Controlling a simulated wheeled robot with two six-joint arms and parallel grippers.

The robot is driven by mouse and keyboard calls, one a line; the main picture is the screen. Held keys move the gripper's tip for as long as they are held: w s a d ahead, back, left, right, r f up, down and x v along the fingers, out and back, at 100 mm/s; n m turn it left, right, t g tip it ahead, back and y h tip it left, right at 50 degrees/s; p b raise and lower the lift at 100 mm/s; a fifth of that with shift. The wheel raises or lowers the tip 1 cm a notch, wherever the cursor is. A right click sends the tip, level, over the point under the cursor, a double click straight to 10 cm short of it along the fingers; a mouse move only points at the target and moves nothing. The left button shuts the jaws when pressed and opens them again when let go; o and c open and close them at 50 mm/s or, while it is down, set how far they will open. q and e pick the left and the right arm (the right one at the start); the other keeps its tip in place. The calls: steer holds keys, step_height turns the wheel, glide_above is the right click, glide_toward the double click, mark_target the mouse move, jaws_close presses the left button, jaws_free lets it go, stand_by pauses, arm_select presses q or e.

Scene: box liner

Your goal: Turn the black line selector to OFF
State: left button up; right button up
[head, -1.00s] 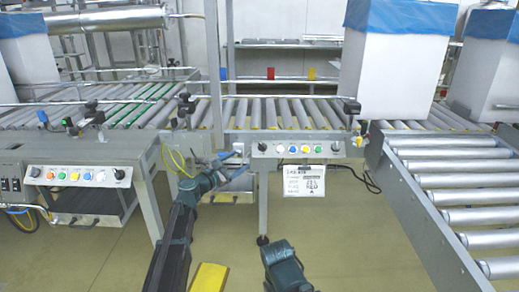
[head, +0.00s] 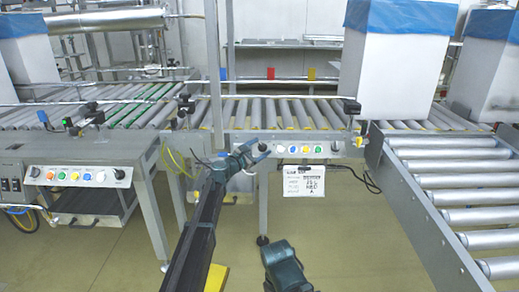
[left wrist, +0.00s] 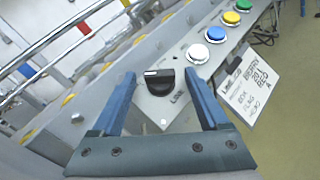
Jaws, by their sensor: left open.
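The black line selector (left wrist: 158,82) is a round knob with a white mark on its left side, on a grey panel plate with lettering that starts "LINE". In the left wrist view it lies between the two blue fingers of my left gripper (left wrist: 159,76), with a visible gap on each side. My left gripper is open and empty. In the head view my left gripper (head: 258,150) is at the left end of the middle control panel (head: 298,157), where it partly covers the selector. Whether the fingers reach past the knob's face is unclear.
White, blue, yellow and green buttons sit in a row right of the selector, the white button (left wrist: 197,53) nearest. A paper sign (head: 304,181) hangs below the panel. Roller conveyors (head: 270,113) run behind. Another panel (head: 78,176) stands at left.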

arm_select(q)
jaws_close()
steer(key=shift+w+a+r+m+g+h+p, duration=0.1)
steer(key=shift+r+m+g+h+p, duration=0.15)
steer(key=shift+m+g+p, duration=0.3)
steer(key=shift+w+a+r+m+g+h+p, duration=0.1)
steer(key=shift+m+g+h+p, duration=0.25)
steer(key=shift+m+g+p, duration=0.15)
steer(key=m+g+p, duration=0.1)
steer(key=m+p, duration=0.1)
steer(key=m+g+p, duration=0.1)
steer(key=m+g, duration=0.1)
steer(key=shift+w+r+h+p, duration=0.15)
steer(key=shift+w+h+p, duration=0.05)
steer(key=shift+h+p, duration=0.2)
steer(key=m+g+p, duration=0.2)
steer(key=g, duration=0.1)
steer(key=shift+w+a, duration=0.1)
steer(key=shift+m+g+p, duration=0.55)
steer(key=shift+m+p, duration=0.2)
steer(key=shift+p, duration=0.05)
jaws_free()
